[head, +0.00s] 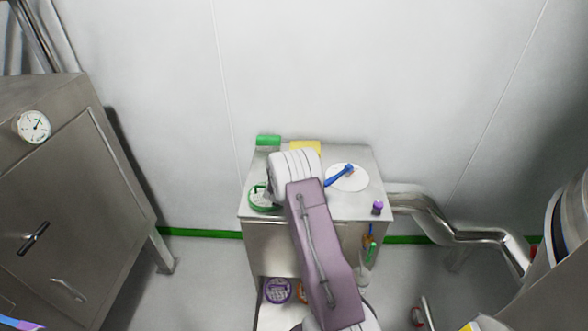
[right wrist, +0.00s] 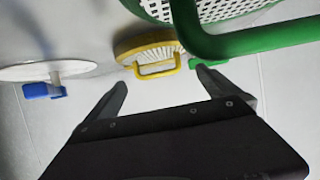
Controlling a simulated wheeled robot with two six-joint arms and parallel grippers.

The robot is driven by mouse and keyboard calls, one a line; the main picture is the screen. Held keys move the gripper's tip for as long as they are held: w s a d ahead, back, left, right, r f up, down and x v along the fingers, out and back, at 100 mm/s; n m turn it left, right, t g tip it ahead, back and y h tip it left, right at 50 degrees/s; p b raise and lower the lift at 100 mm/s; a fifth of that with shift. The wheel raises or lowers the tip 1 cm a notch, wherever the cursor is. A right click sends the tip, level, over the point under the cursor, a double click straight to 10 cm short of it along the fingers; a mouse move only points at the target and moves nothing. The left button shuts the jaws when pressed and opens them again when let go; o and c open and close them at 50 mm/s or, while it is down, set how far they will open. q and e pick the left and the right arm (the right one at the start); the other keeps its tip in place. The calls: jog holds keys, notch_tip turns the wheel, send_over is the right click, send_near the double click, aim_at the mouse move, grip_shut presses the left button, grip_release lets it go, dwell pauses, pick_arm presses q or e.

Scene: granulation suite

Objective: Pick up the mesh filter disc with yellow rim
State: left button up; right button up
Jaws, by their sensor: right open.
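The mesh filter disc with yellow rim (right wrist: 150,48) shows in the right wrist view, with a yellow loop handle and pale ribbed mesh. My right gripper (right wrist: 168,88) is open and empty, its two fingers apart just short of the disc's handle. In the head view the white wrist of my right arm covers the middle of the steel table, hiding the fingers. A yellow patch (head: 306,146) shows behind the wrist; I cannot tell whether it is the disc. My left gripper is not in view.
A green-rimmed mesh disc (head: 262,198) lies at the table's left; its rim and handle come close in the right wrist view (right wrist: 240,42). A white disc with a blue-handled tool (head: 341,175) lies right. A purple-capped item (head: 377,207) stands at the right corner of the steel table (head: 345,207).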

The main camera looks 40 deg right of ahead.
jog(key=x, duration=0.5)
jog(key=shift+s+d+f, duration=0.1)
jog(key=shift+s+d, duration=0.05)
jog(key=shift+d, duration=0.1)
jog(key=shift+a, duration=0.1)
jog(key=c, duration=1.3)
notch_tip(320, 180, up, 13)
jog(key=p, duration=0.3)
jog(key=shift+f, duration=0.15)
jog(key=shift+c, duration=0.2)
notch_tip(320, 180, up, 16)
jog(key=p, duration=0.8)
jog(key=shift+f, duration=0.15)
